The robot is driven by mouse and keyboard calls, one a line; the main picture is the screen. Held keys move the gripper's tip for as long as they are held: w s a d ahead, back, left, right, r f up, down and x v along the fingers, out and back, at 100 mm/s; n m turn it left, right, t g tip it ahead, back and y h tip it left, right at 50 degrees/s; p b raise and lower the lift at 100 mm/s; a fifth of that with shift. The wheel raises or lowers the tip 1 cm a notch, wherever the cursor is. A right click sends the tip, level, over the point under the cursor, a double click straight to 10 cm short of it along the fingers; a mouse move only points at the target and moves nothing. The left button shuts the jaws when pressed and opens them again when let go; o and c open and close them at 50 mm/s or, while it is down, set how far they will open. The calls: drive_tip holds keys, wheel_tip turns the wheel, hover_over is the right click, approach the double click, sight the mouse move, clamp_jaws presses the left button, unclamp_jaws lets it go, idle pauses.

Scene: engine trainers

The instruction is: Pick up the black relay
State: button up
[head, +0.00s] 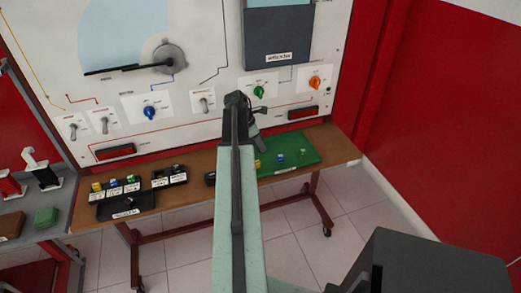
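My arm reaches up the middle of the head view, with my gripper (258,140) at its far end, pointing down near the back of the green mat (312,151). My gripper is small and dark here, and I cannot tell whether it is open or shut. A small black block (210,179), possibly the black relay, sits on the brown bench just left of my arm, which may hide part of it. Small yellow (257,163), blue (280,159) and pale (302,153) pieces stand on the green mat.
A labelled black tray (110,212) lies at the bench's front left, beside a holder with coloured pieces (114,185) and a second black holder (169,178). The white trainer panel (205,128) with knobs rises behind the bench (195,196). A red wall (440,100) stands right.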

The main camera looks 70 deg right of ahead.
clamp_jaws()
drive_tip(key=shift+r+p, duration=0.75)
wheel_tip(320, 180, up, 2)
drive_tip(key=shift+r+p, duration=0.1)
drive_tip(key=shift+p, duration=1)
drive_tip(key=w+a, duration=0.2)
drive_tip(key=a, duration=0.5)
drive_tip(key=w+a+r+p, duration=0.1)
drive_tip(key=w+a, duration=0.2)
drive_tip(key=a, duration=0.5)
drive_tip(key=shift+w+r, duration=0.15)
